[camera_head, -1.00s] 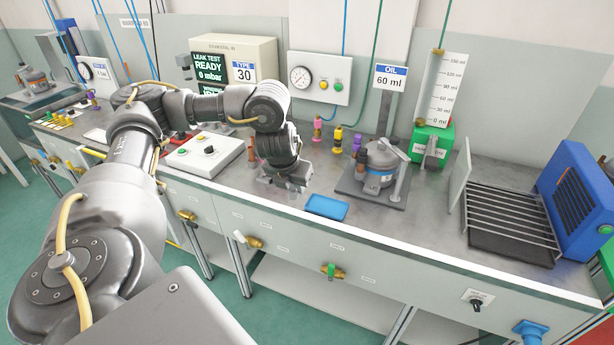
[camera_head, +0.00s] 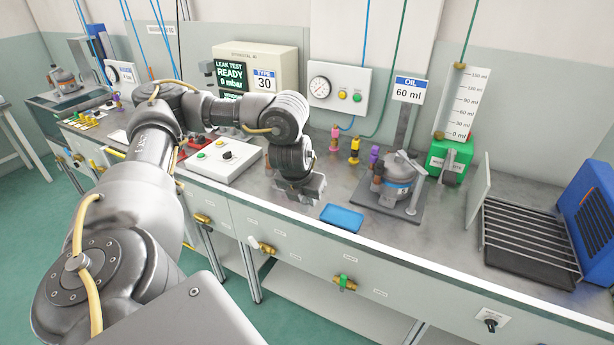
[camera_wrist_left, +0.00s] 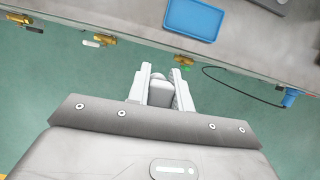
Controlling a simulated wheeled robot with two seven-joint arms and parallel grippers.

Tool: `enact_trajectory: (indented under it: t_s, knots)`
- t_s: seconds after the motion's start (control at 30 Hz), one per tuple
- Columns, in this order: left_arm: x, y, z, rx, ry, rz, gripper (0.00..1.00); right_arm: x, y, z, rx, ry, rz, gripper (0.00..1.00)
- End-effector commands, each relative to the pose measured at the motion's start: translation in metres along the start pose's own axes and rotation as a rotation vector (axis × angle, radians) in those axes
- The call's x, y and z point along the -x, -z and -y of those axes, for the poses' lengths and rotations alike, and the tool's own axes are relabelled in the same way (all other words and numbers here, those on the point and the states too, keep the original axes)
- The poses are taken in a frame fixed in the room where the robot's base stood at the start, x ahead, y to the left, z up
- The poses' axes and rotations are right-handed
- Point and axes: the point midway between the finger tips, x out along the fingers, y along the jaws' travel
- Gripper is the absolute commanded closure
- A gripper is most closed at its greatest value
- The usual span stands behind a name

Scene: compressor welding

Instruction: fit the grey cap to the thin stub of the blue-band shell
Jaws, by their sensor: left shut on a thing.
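The blue-band shell (camera_head: 398,178), a grey domed can with a blue band, stands upright on a dark plate (camera_head: 370,202) on the bench. Its thin stub is too small to make out. My left gripper (camera_head: 303,192) hangs over the bench to the left of the shell, apart from it. In the left wrist view, my left gripper (camera_wrist_left: 161,74) is shut on a rounded grey piece (camera_wrist_left: 160,94), which looks like the grey cap. The fingers partly hide it. My right gripper is in neither view.
A blue tray (camera_head: 342,217) lies between my left gripper and the shell, near the bench's front edge. Pink, yellow and purple fittings (camera_head: 355,150) stand behind. An oil post (camera_head: 408,90) rises behind the shell. A wire rack (camera_head: 530,235) stands at right.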

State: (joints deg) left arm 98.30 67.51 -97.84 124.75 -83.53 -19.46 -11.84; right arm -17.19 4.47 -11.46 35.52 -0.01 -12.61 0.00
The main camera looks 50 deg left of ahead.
Motion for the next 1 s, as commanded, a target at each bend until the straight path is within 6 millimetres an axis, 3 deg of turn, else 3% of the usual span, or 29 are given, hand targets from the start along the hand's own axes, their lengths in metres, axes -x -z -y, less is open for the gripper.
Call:
enact_trajectory:
  t_s: [0.17,0.37,0.57,0.8,1.0]
  knots:
    - [0.003,0.003,0.023,0.16,-0.075,0.009,1.0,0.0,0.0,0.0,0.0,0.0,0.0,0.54]
    - [0.008,0.013,0.057,0.51,-0.224,0.011,1.0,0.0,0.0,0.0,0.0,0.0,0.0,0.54]
    - [0.02,0.03,0.098,1.021,-0.429,0.01,1.0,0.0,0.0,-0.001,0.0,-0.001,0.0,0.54]
    - [0.05,0.056,0.151,1.808,-0.75,-0.002,1.0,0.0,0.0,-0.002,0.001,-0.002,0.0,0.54]
    - [0.074,0.073,0.178,2.274,-0.946,-0.006,1.0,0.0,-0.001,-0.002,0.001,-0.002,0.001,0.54]
